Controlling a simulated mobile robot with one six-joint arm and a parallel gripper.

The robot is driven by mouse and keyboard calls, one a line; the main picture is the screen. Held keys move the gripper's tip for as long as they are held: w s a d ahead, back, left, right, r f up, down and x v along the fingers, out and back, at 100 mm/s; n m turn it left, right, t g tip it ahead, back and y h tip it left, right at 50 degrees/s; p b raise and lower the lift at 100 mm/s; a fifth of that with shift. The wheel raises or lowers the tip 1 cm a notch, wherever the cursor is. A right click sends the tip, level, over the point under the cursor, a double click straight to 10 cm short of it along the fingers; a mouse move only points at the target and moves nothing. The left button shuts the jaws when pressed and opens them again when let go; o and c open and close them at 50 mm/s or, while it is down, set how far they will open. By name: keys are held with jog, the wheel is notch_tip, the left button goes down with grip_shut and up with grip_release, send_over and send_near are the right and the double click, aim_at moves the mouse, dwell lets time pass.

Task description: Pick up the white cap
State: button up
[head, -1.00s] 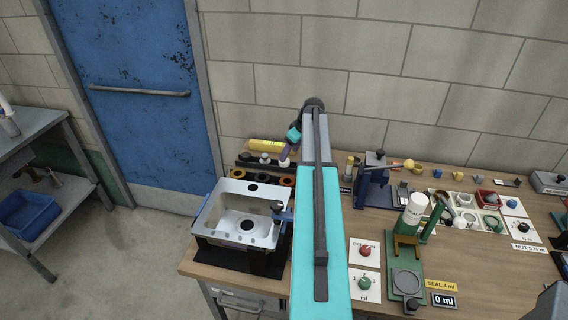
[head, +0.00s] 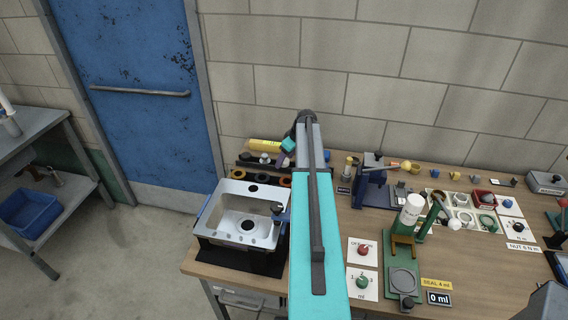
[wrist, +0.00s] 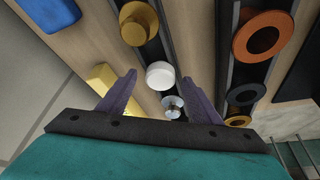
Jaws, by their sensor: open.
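The white cap (wrist: 160,75) is a short round cap on a dark rail in the wrist view. It shows between the two purple fingers of my gripper (wrist: 164,84), nearer the left fingertip. The fingers are open and apart, with clear space on both sides of the cap. I cannot tell how far the fingertips are above or short of it. In the head view my gripper (head: 284,159) is at the back rails left of my arm, and I cannot make out the white cap there.
A yellow knob-like cap (wrist: 138,23) and a metal-topped piece (wrist: 173,106) share the cap's rail. A yellow block (wrist: 107,84) lies left. The steel sink (head: 242,215) stands in front of the rails.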

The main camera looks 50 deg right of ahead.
aim_at(286, 161)
jog(key=c, duration=1.1)
jog(key=shift+r, duration=0.1)
jog(key=shift+r+b, duration=1)
jog(key=shift+r, duration=0.3)
jog(key=shift+s+r, duration=0.1)
jog(key=shift+r, duration=0.2)
jog(key=shift+s+a+r+b, duration=0.25)
jog(key=shift+s+a+b, duration=0.5)
jog(key=shift+s, duration=1.85)
jog(key=shift+s+a+r+b, duration=0.3)
jog(key=shift+s+b, duration=0.8)
jog(key=shift+s, duration=1.45)
jog(key=shift+s+a+r+b, duration=0.25)
jog(key=shift+s+a+b, duration=0.5)
jog(key=shift+s, duration=1.85)
jog(key=shift+d, duration=0.2)
